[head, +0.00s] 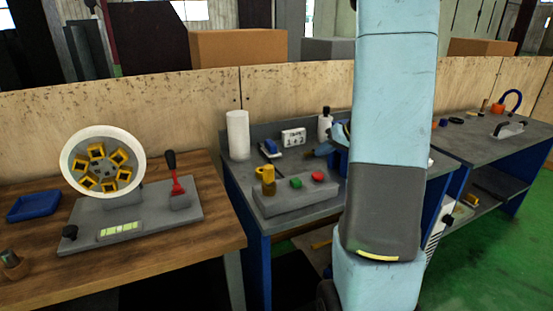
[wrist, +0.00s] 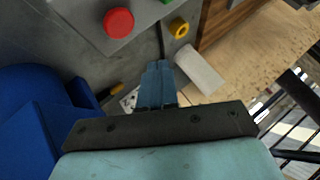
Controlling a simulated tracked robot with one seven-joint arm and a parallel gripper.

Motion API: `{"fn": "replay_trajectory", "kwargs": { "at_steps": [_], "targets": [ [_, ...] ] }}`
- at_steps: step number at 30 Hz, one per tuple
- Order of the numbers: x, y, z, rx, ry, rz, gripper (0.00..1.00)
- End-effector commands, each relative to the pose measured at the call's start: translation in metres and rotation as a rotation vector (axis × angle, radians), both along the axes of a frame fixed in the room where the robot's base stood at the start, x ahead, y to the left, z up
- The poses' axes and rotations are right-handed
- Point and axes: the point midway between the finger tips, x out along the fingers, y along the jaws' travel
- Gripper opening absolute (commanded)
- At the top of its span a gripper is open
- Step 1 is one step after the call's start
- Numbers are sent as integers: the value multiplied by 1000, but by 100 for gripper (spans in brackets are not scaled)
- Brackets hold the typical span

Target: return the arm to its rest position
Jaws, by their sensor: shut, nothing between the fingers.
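My arm (head: 390,130), light blue with a dark grey section, rises through the right middle of the head view, in front of the workbenches. My gripper (wrist: 157,66) shows in the wrist view with its blue fingers together and nothing between them. It is over the grey bench, beside the control box. In the head view the gripper (head: 317,151) is small and partly hidden behind my arm, just above the box's far side.
The control box (head: 295,197) carries a green button (head: 296,183), a red button (head: 318,177) and a yellow part (head: 266,178). A white cylinder (head: 238,135) stands behind. A blue bin (wrist: 35,115) lies near the gripper. A wooden bench (head: 215,215) holds a round fixture (head: 103,161).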

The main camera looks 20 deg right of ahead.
Motion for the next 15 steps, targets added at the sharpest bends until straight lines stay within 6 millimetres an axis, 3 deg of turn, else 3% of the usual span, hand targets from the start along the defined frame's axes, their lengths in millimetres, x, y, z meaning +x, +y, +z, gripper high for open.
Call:
{"fn": "replay_trajectory", "kwargs": {
  "at_steps": [5, 8, 15],
  "targets": [
    [-1, 3, 2, 1, 2, 5, 0],
    [-5, 17, 12, 4, 13, 22, 0],
    [-36, 80, 52, -2, 85, 99, 0]
  ]
}}
